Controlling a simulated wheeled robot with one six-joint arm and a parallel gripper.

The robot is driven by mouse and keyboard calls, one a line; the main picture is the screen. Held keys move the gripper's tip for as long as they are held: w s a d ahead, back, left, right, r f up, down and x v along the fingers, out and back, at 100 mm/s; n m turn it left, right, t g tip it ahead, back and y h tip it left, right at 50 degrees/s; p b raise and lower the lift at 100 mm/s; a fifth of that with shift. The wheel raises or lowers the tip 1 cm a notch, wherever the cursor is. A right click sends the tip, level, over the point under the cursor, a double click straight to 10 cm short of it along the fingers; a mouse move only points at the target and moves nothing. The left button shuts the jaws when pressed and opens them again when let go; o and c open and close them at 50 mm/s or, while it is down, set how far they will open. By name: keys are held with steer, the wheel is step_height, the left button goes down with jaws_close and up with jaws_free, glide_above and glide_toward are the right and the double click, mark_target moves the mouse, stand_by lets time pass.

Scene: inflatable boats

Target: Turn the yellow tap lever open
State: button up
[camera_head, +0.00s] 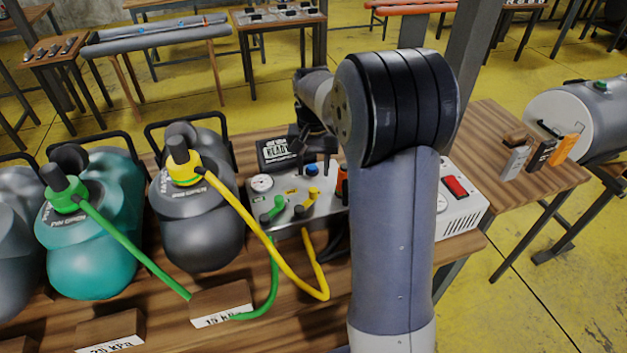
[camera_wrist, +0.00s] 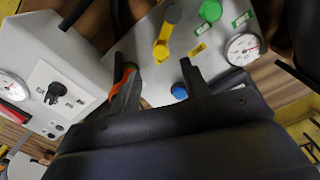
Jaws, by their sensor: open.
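The yellow tap lever (camera_head: 311,197) is on top of the grey panel box (camera_head: 332,200), right of a green tap (camera_head: 272,209). In the wrist view the yellow lever (camera_wrist: 163,40) shows near the top, beyond the fingertips. My gripper (camera_wrist: 158,76) is open and empty, above the panel and apart from the lever. A blue knob (camera_wrist: 180,92) lies near its right finger in the wrist view. In the head view my gripper (camera_head: 310,140) is small and dark behind the panel, partly hidden by my arm.
A pressure gauge (camera_wrist: 243,48) and the green tap (camera_wrist: 210,10) are close by on the panel. A white box with a red switch (camera_head: 455,188) stands to the right. Yellow (camera_head: 270,250) and green (camera_head: 135,248) hoses run across the bench front.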

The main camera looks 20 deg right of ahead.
mark_target(313, 189)
step_height(313, 189, up, 4)
steer(key=shift+f, duration=0.2)
step_height(313, 189, down, 11)
steer(key=shift+w+a+n, duration=0.1)
steer(key=shift+n, duration=0.2)
stand_by(0.5)
steer(key=shift+r, duration=0.1)
